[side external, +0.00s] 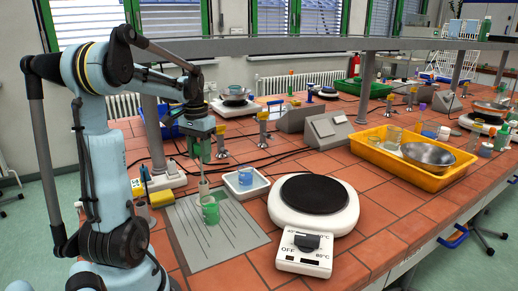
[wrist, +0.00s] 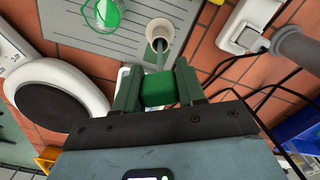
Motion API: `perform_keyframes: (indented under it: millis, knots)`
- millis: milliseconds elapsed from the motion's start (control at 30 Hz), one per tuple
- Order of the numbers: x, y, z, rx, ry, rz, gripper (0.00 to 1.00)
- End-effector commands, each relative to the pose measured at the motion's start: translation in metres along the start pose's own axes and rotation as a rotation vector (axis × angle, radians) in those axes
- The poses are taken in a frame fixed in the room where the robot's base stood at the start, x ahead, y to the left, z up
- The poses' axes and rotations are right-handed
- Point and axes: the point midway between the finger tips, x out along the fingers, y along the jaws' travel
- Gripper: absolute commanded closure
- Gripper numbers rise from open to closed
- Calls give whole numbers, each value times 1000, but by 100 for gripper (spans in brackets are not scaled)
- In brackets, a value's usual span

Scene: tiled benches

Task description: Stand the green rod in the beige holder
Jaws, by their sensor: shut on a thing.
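My gripper (side external: 203,156) points down over the grey grooved mat and is shut on the green rod. In the wrist view the rod's bright green part (wrist: 157,92) sits between the dark green fingers. A thin lower part runs from it toward the mouth of the beige holder (wrist: 160,31), and its tip appears at or in the mouth. How deep it reaches cannot be told. In the side view the beige holder (side external: 204,188) is a slim upright tube below the gripper, partly hidden by a green beaker (side external: 211,212).
The grey mat (side external: 225,240) lies under the holder. A white tray (side external: 245,192) with a blue cup stands just right, and a white hotplate (side external: 310,205) beyond it. A socket box (side external: 165,181) with cables is behind left. A yellow tray (side external: 400,168) stands far right.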

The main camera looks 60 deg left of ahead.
Motion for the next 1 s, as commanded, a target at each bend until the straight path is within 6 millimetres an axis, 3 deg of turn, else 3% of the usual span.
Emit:
perform_keyframes:
  millis: [600,967,1000]
  knots:
    - [22,0,0,0,0,0,97]
    - [24,0,0,0,0,0,97]
    - [24,0,0,0,0,0,57]
